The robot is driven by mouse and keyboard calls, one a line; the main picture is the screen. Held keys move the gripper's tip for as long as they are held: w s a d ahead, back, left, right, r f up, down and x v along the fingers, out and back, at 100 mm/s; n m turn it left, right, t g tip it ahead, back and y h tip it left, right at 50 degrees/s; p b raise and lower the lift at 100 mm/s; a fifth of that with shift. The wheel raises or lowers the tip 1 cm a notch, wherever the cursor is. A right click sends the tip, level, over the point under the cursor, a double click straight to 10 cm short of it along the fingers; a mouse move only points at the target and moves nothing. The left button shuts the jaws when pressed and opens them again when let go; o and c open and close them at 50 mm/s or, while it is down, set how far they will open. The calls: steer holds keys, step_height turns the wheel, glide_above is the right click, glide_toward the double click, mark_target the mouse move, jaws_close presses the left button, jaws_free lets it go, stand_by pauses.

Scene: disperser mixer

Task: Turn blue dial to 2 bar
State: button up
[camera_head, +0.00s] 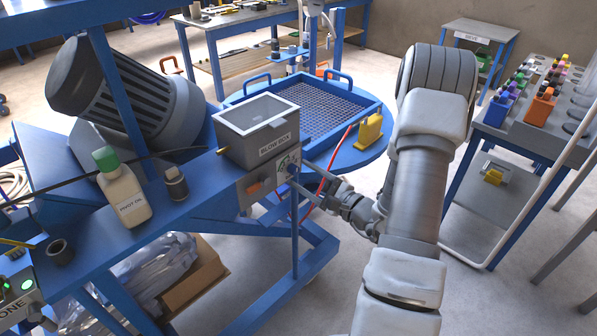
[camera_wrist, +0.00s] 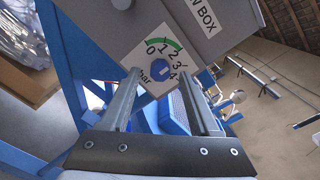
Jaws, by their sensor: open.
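In the head view the dial (camera_head: 291,169) is small on the front of the grey blow box (camera_head: 257,128). My gripper (camera_wrist: 159,74) is open, its two fingers on either side of the dial in the wrist view. I cannot tell whether they touch it. My gripper (camera_head: 308,183) also shows in the head view, close to the panel.
A red hose (camera_head: 327,180) hangs beside my gripper. A blue mesh tray (camera_head: 312,105) and a yellow block (camera_head: 369,131) are behind. A bottle (camera_head: 124,193) stands on the blue beam at left.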

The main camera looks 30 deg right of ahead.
steer(key=shift+x, duration=1.15)
jaws_close()
